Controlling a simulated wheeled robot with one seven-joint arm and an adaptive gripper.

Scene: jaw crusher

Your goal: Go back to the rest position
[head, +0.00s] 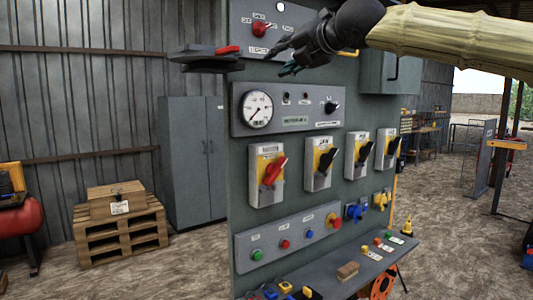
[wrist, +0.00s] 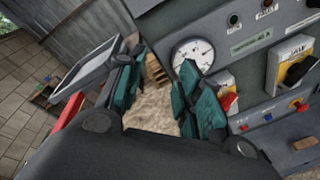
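My gripper (head: 290,68) is at the top of the head view, in front of the upper part of the grey-green control panel (head: 240,205). My arm reaches in from the upper right. In the wrist view the two teal fingers of my gripper (wrist: 161,72) stand apart, with the floor showing between them and nothing held. The fingers are near the round gauge (head: 257,109), which also shows in the wrist view (wrist: 194,54). Whether the gripper touches the panel cannot be told.
A dark flat shelf-like piece (head: 200,57) with a red part juts out left of my gripper. Several rotary switches, including a red one (head: 273,171), line the panel. A wooden pallet stack (head: 120,235) and grey cabinet (head: 192,160) stand left.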

